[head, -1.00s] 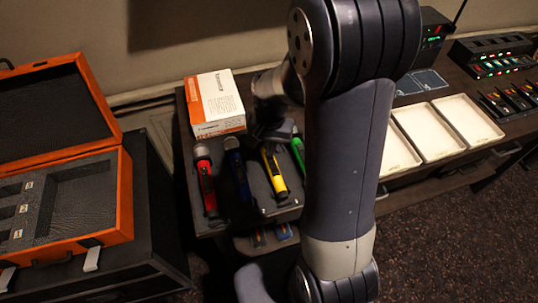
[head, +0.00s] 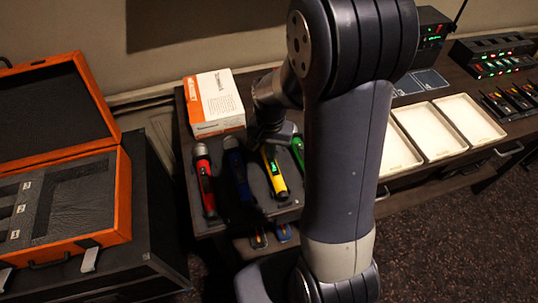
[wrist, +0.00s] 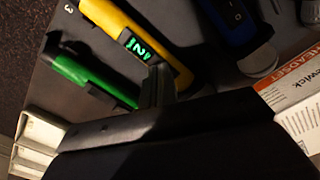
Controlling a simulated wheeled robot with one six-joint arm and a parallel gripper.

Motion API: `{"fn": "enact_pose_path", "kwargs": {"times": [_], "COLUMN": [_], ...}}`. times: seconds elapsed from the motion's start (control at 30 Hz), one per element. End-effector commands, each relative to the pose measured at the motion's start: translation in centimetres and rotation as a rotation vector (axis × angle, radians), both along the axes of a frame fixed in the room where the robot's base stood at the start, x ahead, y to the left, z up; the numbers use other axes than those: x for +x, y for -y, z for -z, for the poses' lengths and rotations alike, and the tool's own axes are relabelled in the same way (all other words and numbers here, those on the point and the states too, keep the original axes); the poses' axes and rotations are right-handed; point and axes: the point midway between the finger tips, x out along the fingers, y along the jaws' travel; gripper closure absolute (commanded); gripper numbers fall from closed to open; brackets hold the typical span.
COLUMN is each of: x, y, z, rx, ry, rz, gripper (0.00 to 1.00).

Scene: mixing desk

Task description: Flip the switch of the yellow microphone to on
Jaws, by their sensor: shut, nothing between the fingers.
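The yellow microphone (head: 279,186) lies in a dark tray on the desk, between the blue microphone (head: 235,160) and the green microphone (head: 298,148). In the wrist view the yellow microphone (wrist: 105,14) shows a small display with lit green digits. My gripper (wrist: 158,88) is shut and empty, its fingertips close to the head-side end of the yellow body, just past the display. I cannot tell whether they touch it. The switch itself is not clearly visible; the fingers may hide it. In the head view my gripper (head: 272,143) covers the yellow microphone's far end.
The red microphone (head: 205,180) lies at the tray's left. A white and orange headset box (head: 215,103) stands behind it. White trays (head: 437,128) line the desk at right. An open orange case (head: 118,205) is at left, apart from the desk.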

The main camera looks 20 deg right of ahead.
Motion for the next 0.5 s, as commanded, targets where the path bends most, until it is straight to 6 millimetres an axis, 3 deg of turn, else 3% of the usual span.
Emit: {"fn": "enact_pose_path", "kwargs": {"times": [0.17, 0.5], "x": [0.0, 0.0], "y": [0.0, 0.0], "z": [-0.2, -2.9], "rx": [0.0, 0.0], "ry": [-0.001, 0.0], "rz": [0.0, 0.0], "gripper": [1.0, 1.0]}}
